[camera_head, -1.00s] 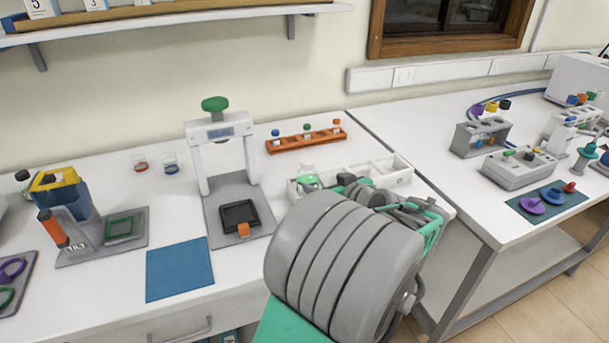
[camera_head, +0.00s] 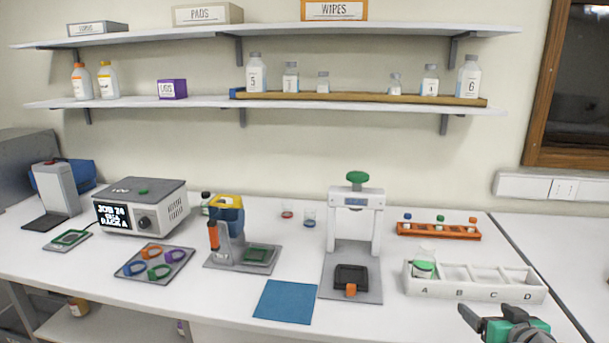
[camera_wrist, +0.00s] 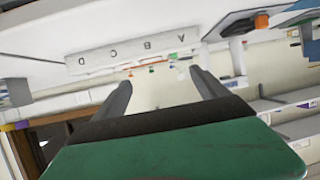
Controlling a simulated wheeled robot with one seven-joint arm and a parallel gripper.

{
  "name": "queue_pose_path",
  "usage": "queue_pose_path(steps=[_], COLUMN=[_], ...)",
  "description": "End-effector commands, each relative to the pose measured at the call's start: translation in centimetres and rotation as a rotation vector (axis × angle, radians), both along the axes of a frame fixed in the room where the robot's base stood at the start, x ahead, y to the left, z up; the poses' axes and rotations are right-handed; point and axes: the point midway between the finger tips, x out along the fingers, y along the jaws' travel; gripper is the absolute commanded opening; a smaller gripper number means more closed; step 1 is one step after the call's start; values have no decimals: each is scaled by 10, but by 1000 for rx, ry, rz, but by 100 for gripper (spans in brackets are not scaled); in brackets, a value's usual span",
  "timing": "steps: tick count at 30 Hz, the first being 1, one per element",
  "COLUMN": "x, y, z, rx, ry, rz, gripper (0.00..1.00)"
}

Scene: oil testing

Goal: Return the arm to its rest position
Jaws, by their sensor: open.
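My gripper (camera_head: 484,318) shows at the lower right edge of the head view, grey and green, in front of the white bench. In the wrist view its two grey fingers (camera_wrist: 160,92) stand apart with nothing between them. The picture there is upside down, with the white rack marked A to D beyond the fingers. The rest of my arm is out of the head view. The white rack (camera_head: 478,290) stands on the bench behind my gripper.
A white press (camera_head: 357,215) with a green knob stands left of the rack, beside a blue mat (camera_head: 285,302). An orange rack (camera_head: 438,231) of small bottles stands behind. Two shelves (camera_head: 270,102) of bottles and boxes hang above. The bench front near the mat is clear.

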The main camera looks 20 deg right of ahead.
Motion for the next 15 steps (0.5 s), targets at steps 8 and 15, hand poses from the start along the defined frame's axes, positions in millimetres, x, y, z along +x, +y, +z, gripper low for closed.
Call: queue_pose_path(steps=[8, 15], x=[39, 79], y=[38, 96], z=[-10, -23], rx=[46, 104], ry=[74, 186], rz=[86, 188], gripper=[84, 84])
